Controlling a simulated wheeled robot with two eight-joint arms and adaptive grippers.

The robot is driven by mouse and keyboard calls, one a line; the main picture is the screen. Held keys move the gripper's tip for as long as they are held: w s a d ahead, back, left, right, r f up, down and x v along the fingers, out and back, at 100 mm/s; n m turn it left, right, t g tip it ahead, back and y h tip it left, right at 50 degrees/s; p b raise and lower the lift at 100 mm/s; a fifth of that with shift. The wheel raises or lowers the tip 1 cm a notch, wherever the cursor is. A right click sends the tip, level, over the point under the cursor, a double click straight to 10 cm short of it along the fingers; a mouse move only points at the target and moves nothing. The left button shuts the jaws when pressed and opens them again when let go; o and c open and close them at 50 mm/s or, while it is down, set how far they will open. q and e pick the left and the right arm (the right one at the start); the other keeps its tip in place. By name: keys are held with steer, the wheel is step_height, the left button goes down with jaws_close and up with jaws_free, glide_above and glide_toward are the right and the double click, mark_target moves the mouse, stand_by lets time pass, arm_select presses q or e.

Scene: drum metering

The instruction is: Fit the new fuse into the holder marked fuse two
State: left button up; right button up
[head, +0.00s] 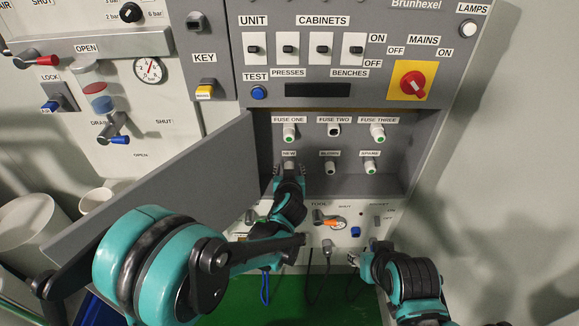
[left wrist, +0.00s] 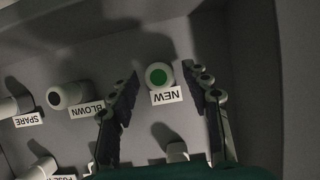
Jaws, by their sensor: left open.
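The new fuse (left wrist: 159,75), white with a green end, sits at the NEW label in the left wrist view. My left gripper (head: 289,168) is open, with its fingers on either side of that fuse; I cannot tell whether they touch it. In the head view the gripper mostly hides the fuse. The fuse two holder (head: 334,130) is in the upper row, right of my left gripper, white with a dark centre and no green showing. My right gripper (head: 364,252) is low at the panel's front, its jaws too small to read.
The blown fuse (head: 330,168) and spare fuse (head: 370,167) stand in the lower row. The open cabinet door (head: 170,195) stands left of my left gripper. The recess walls enclose the fuses.

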stand_by(0.4)
arm_select(q)
jaws_close()
steer(key=shift+s, duration=0.1)
steer(key=shift+s, duration=2.9)
steer(key=s, duration=0.4)
steer(key=shift+r, duration=0.1)
